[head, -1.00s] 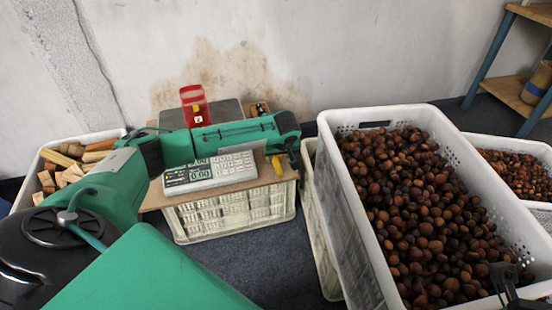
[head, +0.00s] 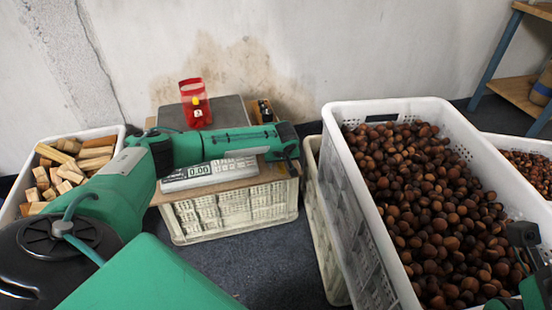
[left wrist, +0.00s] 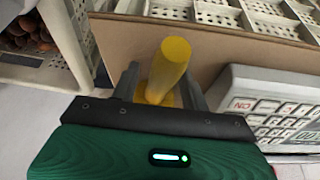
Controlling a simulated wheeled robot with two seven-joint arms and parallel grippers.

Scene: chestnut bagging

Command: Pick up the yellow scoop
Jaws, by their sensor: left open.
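The yellow scoop (left wrist: 170,68) shows in the left wrist view, its thick round handle pointing up between the fingers of my left gripper (left wrist: 160,84). The fingers are apart, one on each side of the handle; I cannot tell whether either touches it. The lower part of the scoop is hidden behind the gripper body. In the head view my left gripper (head: 288,160) is at the right end of the cardboard-topped crate, and the scoop is hidden there. My right gripper (head: 524,236) is partly in view at the right edge, over the chestnut crate; its fingers are unclear.
A large white crate of chestnuts (head: 352,225) is at the right. A box of wood blocks (head: 108,131) is at the left.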

